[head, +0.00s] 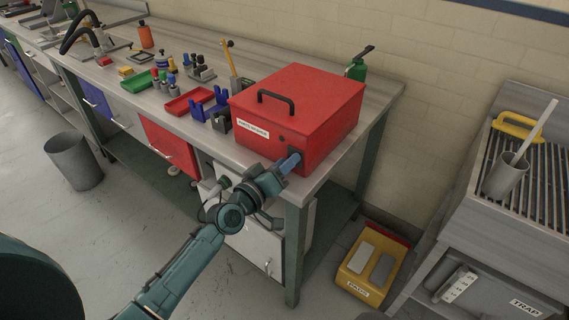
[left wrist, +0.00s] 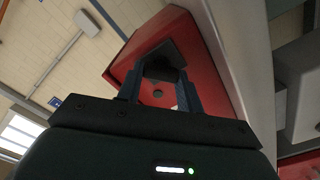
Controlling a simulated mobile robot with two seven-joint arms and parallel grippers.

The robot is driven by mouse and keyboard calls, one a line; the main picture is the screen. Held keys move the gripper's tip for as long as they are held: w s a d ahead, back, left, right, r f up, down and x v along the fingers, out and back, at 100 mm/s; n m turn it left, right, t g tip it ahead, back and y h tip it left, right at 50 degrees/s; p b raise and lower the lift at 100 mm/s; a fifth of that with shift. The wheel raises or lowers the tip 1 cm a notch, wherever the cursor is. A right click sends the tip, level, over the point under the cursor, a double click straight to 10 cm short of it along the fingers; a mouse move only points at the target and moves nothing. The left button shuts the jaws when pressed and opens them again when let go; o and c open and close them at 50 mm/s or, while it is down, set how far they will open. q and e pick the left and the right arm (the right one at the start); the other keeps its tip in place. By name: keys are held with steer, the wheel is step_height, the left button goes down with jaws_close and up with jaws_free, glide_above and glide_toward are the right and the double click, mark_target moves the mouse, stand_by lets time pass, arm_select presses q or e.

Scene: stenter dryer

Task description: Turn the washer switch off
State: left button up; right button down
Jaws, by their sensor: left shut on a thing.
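The washer is a red box (head: 300,108) with a black handle on its lid and a white label on its front, standing at the right end of the workbench. Its black switch (head: 294,153) is low on the front face, near the right corner. My left gripper (head: 290,163) reaches up to the switch and mostly covers it. In the left wrist view the fingers of my left gripper (left wrist: 160,88) are shut on the dark switch block (left wrist: 163,58) against the red face (left wrist: 125,66). The switch's position is hard to tell. My right gripper is not in view.
Blue holders (head: 205,107), a red tray (head: 188,101) and a green tray (head: 137,82) lie left of the washer. A yellow pedal unit (head: 372,266) is on the floor, and a slatted sink (head: 530,190) is at right.

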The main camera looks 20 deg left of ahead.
arm_select(q)
steer(key=n, duration=0.4)
steer(key=shift+n, duration=0.3)
steer(key=shift+a+f+n, duration=0.1)
steer(key=shift+f+n, duration=0.05)
steer(key=shift+n, duration=2.35)
steer(key=o, duration=1)
steer(key=b+v, duration=0.2)
steer(key=v, duration=1.1)
